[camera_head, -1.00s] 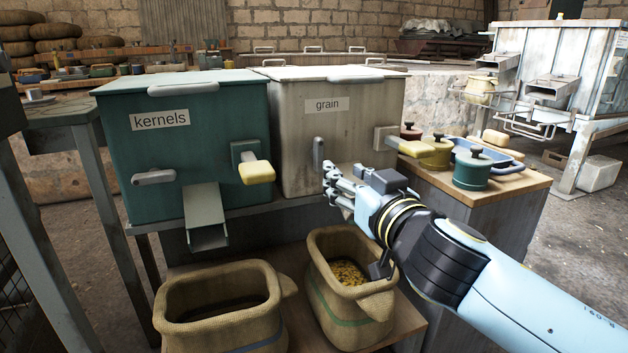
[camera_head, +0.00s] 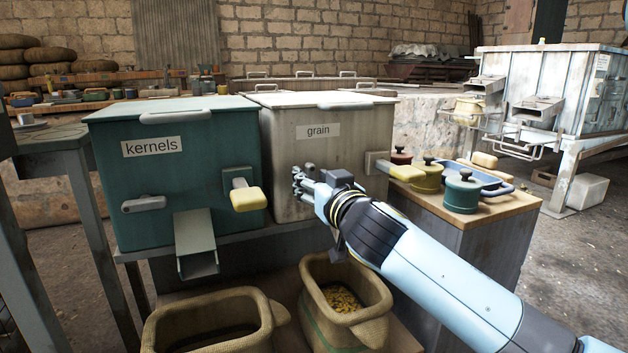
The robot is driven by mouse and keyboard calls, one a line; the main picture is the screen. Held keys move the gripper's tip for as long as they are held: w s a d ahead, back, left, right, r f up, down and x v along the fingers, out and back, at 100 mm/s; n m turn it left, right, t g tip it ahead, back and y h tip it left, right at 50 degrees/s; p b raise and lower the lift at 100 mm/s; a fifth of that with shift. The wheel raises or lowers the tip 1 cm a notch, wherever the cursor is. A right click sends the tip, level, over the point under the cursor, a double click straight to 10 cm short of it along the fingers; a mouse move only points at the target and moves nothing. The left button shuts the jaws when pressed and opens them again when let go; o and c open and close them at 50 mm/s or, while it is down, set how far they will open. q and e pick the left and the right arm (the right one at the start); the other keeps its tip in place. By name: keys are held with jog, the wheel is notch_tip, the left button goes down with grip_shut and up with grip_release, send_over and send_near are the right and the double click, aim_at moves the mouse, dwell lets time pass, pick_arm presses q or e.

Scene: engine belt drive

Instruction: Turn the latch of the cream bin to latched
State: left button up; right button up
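The cream bin (camera_head: 345,143), labelled "grain", stands beside the green bin. Its front carries a yellow-handled lever (camera_head: 405,172) at the right. The grey latch on the left part of its front is hidden behind my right gripper, so its present angle does not show. My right gripper (camera_head: 300,183) is at the cream bin's front, where the latch sits. Its fingers point left and toward the bin. Whether they touch or hold the latch cannot be told. My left gripper is not in view.
The green "kernels" bin (camera_head: 110,170) has a horizontal grey latch (camera_head: 143,204), a yellow-handled lever (camera_head: 245,197) and a chute (camera_head: 196,245). Sacks (camera_head: 318,310) stand below. Lidded pots (camera_head: 462,194) and a blue tray (camera_head: 492,183) sit on a side cabinet at right.

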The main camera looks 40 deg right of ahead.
grip_shut()
jog(key=shift+n, duration=0.3)
jog(key=n+p, duration=0.1)
jog(key=n, duration=0.1)
jog(key=shift+a+r+n, duration=0.1)
jog(key=shift+n, duration=0.3)
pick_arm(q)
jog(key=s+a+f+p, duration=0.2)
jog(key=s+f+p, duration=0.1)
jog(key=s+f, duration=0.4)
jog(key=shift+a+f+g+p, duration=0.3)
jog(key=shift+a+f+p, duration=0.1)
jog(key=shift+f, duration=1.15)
pick_arm(e)
jog(key=shift+w+a+f+n, duration=0.1)
jog(key=shift+f+n, duration=0.05)
jog(key=shift+n, duration=2.2)
jog(key=shift+s+a+f+n, duration=0.1)
jog(key=shift+a+f+n, duration=0.1)
jog(key=shift+n, duration=2.2)
jog(key=shift+w+a+f+n, duration=0.1)
jog(key=shift+f+n, duration=0.05)
jog(key=shift+n, duration=2.2)
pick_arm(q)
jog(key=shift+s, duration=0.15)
pick_arm(e)
jog(key=shift+o, duration=0.3)
grip_release()
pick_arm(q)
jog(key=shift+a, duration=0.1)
